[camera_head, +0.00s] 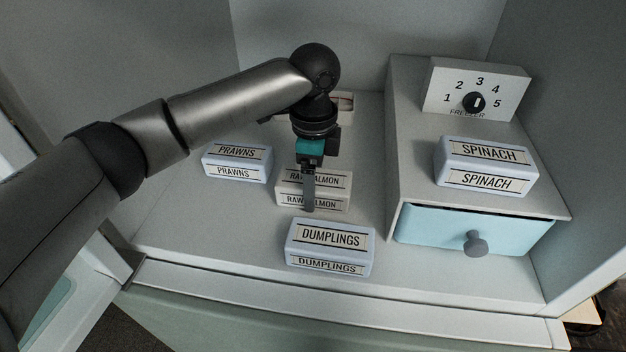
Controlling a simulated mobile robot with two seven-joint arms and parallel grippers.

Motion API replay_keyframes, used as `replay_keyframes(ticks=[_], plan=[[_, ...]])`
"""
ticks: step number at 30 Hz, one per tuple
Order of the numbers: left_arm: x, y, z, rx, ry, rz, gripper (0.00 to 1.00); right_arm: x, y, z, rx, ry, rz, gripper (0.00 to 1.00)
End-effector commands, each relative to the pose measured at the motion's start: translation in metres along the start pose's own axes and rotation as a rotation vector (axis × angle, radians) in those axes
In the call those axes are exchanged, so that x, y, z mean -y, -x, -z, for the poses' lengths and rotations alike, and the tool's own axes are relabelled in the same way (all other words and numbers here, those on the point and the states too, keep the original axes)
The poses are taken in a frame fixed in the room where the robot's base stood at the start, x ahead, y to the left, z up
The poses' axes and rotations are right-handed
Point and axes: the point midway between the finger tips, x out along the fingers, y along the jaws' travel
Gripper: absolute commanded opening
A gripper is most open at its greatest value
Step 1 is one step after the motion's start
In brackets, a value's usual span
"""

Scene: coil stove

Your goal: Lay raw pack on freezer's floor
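The raw salmon pack (335,183), pale grey-beige with two "RAW SALMON" labels, is at the middle of the freezer's floor (230,215), between the prawns and dumplings packs. It looks level and on or very near the floor; I cannot tell if it touches. My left gripper (308,190) points down at this pack, with one dark finger in front of its labels. The other finger is hidden, so whether it grips the pack is unclear. My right gripper is not in view.
The prawns pack (237,163) is left, the dumplings pack (330,247) in front. Another pack (345,102) is partly hidden behind my gripper. At right, a raised box bears the spinach pack (485,165) and dial panel (500,90), above a blue drawer (430,230). Floor at front left is clear.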

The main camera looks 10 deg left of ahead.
Motion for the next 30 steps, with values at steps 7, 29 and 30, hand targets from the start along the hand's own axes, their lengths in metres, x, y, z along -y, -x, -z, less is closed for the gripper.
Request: replay_keyframes(ticks=[7, 29, 30], plan=[[0.001, -0.001, 0.0, -0.002, 0.0, 0.003, 0.02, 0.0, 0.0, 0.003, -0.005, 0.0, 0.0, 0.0], [0.001, 0.015, 0.001, -0.003, 0.0, 0.006, 1.0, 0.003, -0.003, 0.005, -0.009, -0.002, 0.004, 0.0], [0.001, 0.023, 0.001, -0.003, 0.0, 0.006, 1.0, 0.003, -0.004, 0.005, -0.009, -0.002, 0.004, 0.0]])
